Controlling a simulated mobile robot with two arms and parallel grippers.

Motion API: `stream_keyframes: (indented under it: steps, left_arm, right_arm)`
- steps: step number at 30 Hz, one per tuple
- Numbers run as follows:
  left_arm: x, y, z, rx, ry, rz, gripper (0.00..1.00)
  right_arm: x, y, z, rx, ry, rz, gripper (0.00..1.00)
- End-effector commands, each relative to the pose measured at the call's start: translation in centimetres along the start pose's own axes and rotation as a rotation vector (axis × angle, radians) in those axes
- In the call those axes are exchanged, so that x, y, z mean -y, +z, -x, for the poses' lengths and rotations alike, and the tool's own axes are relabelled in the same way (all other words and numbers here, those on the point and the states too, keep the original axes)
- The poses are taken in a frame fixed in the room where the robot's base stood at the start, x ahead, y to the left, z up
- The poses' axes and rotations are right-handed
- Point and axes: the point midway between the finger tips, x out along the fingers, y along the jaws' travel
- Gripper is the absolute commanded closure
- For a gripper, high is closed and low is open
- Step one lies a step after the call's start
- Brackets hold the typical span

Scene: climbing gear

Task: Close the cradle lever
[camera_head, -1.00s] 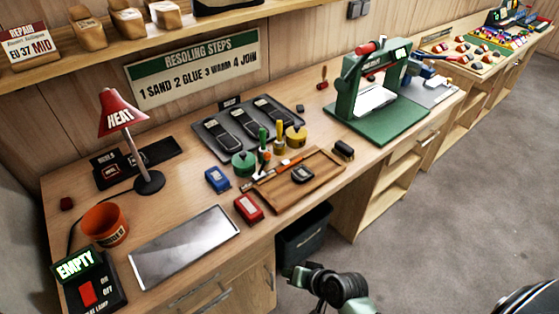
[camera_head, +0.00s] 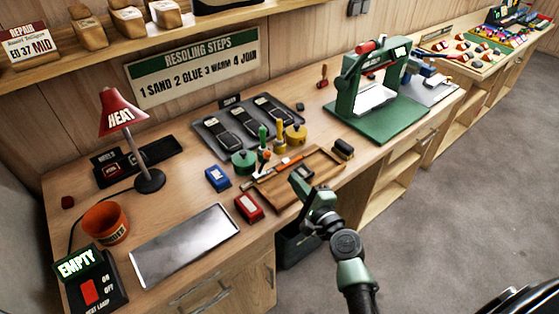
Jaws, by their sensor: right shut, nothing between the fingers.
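A green press-like stand (camera_head: 342,103) stands on the right part of the bench, on a green base. It looks like the cradle. A red handle (camera_head: 366,47) at its upper left looks like the lever, but its exact position is hard to read. A white plate (camera_head: 375,99) sits inside the frame. My right gripper (camera_head: 300,180) is over the front edge of the bench, by the wooden tray (camera_head: 318,168), well to the left of and in front of the stand. It is shut and empty, and touches neither stand nor handle. My left gripper is out of view.
Near my right gripper are the tray's tools, a red box (camera_head: 249,207), a blue box (camera_head: 218,178) and glue pots (camera_head: 296,134). A dark tray of soles (camera_head: 212,131) lies behind. A red lamp (camera_head: 117,112) and metal plate (camera_head: 185,245) are at left.

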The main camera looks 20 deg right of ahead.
Motion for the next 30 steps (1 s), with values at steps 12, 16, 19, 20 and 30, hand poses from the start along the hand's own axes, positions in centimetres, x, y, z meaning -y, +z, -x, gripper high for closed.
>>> stream_keyframes:
  steps: [12,16,19,20,30]
  left_arm:
    - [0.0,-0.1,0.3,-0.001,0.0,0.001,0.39]
    - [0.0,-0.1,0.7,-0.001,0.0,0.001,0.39]
    - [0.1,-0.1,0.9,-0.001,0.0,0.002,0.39]
    - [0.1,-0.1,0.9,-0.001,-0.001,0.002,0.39]
    - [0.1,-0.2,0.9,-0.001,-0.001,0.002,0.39]
  right_arm:
    - [0.1,0.1,-1.2,0.002,0.001,0.004,1.0]
    - [0.2,0.1,-3.4,0.002,0.001,0.005,1.0]
    - [0.2,0.2,-5.3,0.003,0.002,0.005,1.0]
    - [0.1,0.1,-5.9,0.003,0.002,0.005,1.0]
    - [-0.1,0.1,-9.8,0.002,0.003,0.007,1.0]
